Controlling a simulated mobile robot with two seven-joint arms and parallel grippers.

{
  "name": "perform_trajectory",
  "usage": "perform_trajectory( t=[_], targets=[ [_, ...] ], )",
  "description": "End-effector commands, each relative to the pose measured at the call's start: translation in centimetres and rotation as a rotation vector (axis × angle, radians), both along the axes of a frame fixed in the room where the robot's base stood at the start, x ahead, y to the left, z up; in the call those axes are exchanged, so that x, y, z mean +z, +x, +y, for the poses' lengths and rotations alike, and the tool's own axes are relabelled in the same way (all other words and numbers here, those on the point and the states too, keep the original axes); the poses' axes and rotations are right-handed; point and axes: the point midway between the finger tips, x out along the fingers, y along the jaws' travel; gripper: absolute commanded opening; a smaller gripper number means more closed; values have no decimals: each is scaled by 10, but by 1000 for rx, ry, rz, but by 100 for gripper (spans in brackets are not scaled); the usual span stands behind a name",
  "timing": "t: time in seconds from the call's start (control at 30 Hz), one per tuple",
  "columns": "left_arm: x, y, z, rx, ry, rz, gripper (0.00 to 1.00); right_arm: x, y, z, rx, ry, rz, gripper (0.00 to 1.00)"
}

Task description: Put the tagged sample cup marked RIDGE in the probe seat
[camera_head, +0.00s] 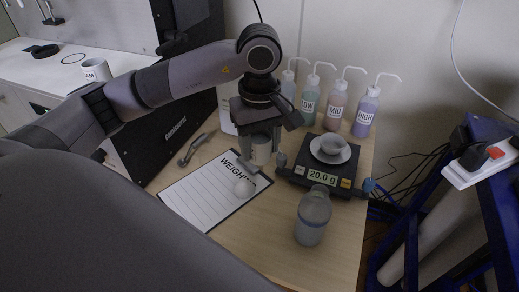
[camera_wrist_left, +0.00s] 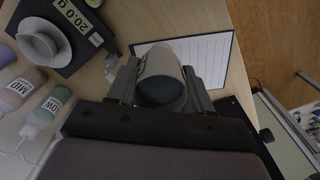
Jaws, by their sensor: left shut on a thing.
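My left gripper (camera_head: 262,152) is shut on a grey-white cup (camera_head: 261,149), held above the wooden table beside the weighing sheet. In the left wrist view the cup (camera_wrist_left: 163,74) sits between the two fingers (camera_wrist_left: 160,82), its dark round end toward the camera. No marking on it is readable, so I cannot tell whether it is RIDGE. A white labelled cup (camera_head: 96,69) stands on the counter at the far left; its lettering is only partly legible. I cannot make out the probe seat. My right gripper is not in view.
A scale (camera_head: 318,177) reading 20.0 g holds a white dish (camera_head: 331,146). Several wash bottles (camera_head: 336,105) stand behind it. A clipboard sheet (camera_head: 196,196) and tongs (camera_head: 192,150) lie left. A blue frame (camera_head: 480,190) stands right.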

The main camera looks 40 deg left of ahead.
Motion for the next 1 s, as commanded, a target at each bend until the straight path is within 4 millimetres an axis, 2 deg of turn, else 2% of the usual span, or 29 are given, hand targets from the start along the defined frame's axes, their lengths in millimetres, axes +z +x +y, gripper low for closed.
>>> perform_trajectory(
  t=[0.37,0.53,0.67,1.0],
  targets=[
    [11,0,0,-5,-1,-1,13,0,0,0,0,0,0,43],
    [10,0,-4,-76,-1,-1,13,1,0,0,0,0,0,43],
    [7,1,-11,-213,-1,1,13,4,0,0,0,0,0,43],
    [-9,2,-32,-695,-2,0,13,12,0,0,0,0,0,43]
  ],
)
